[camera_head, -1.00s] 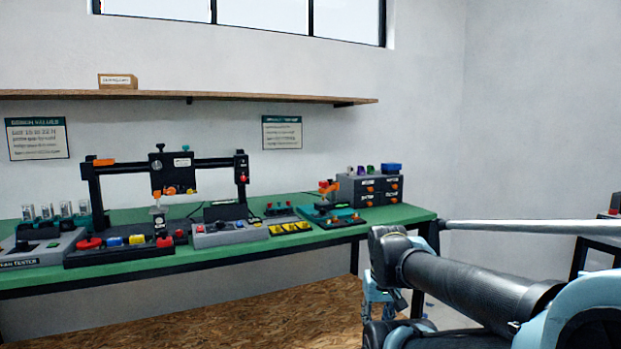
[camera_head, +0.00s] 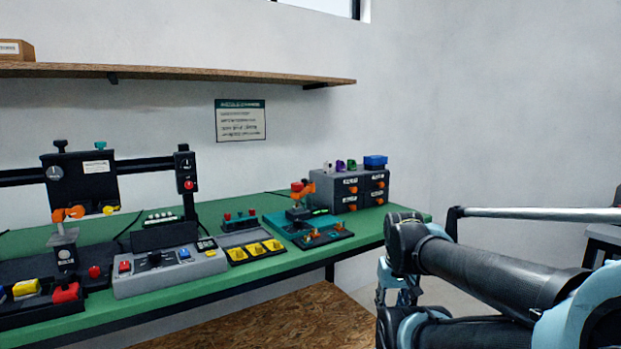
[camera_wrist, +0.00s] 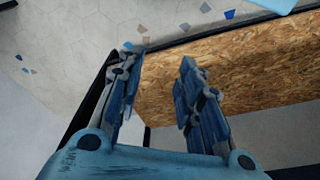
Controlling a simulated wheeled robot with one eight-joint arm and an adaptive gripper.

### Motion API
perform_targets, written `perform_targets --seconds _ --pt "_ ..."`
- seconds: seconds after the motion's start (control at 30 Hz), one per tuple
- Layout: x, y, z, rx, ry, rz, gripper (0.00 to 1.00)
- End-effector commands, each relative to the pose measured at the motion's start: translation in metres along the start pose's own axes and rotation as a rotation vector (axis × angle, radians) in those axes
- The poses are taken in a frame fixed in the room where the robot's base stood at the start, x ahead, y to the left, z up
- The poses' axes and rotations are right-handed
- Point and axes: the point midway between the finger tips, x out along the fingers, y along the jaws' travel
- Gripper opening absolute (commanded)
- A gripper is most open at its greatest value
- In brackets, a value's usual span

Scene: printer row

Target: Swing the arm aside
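My arm (camera_head: 490,275) fills the lower right of the head view, its dark links reaching in from the right edge. Its near end stands just right of the green bench's right end in the picture. My gripper shows in the wrist view (camera_wrist: 158,85) with its two blue fingers apart and nothing between them. Behind the fingers are the wood-chip lower shelf and the pale tiled floor. In the head view part of the gripper hangs below the arm's elbow-like end, mostly hidden.
The green bench (camera_head: 270,267) runs along the wall with a grey control box (camera_head: 170,268), yellow switches (camera_head: 255,250) and a drawer unit (camera_head: 350,190). A wood-chip lower shelf (camera_head: 270,322) lies beneath. A dark stand (camera_head: 603,240) is at the right edge. Floor shows between.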

Motion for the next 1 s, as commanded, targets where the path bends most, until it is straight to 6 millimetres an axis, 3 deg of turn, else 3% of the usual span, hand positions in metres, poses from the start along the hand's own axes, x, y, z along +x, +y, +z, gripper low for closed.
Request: perform_targets --seconds 0.17,0.23,0.37,0.47,0.67,1.0 --pt "0.0 0.0 0.0 0.0 0.0 0.0 0.33" --pt "0.0 0.0 0.0 0.0 0.0 0.0 0.42" --pt "-0.019 -0.002 -0.004 -0.006 0.017 0.0 0.42" --pt "-0.043 -0.006 -0.03 -0.016 0.026 0.0 0.42" --pt "-0.115 -0.024 -0.108 -0.049 0.058 -0.001 0.42" --pt "-0.23 -0.083 -0.244 -0.099 0.118 -0.013 0.42"
